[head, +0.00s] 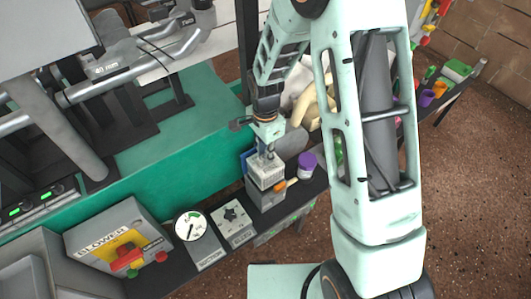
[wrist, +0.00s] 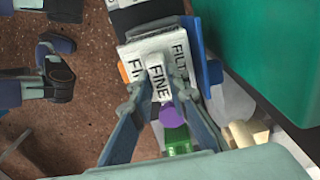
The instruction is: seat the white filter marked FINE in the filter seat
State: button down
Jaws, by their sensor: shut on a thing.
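The white filter marked FINE (wrist: 158,80) is between the fingers of my gripper (wrist: 156,92), which is shut on it. It shows close up in the wrist view, lettering running along it. Behind it is a white-faced block (wrist: 181,52) with partly hidden lettering starting FILT, apparently the filter seat. In the head view my gripper (head: 267,151) points down over this grey block (head: 266,182). The filter covers the middle of the block's face, and I cannot tell whether it is inside the seat or just above it.
An orange part (head: 280,186) sits on the block's side. A purple-topped container (head: 307,159) stands right beside it. A suction gauge (head: 190,226), a bleed box (head: 234,222) and a blower box (head: 118,245) line the bench to the left. A green machine body (head: 150,150) rises behind.

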aim_at(265, 170)
jog(key=shift+f+b, duration=2)
jog(key=shift+f, duration=0.8)
notch_tip(265, 170, down, 9)
jog(key=b, duration=0.7)
dwell(2.3)
jog(key=c, duration=1.8)
grip_release()
jog(key=shift+o, duration=0.2)
jog(key=shift+r+p, duration=2.15)
jog(key=shift+r, duration=0.6)
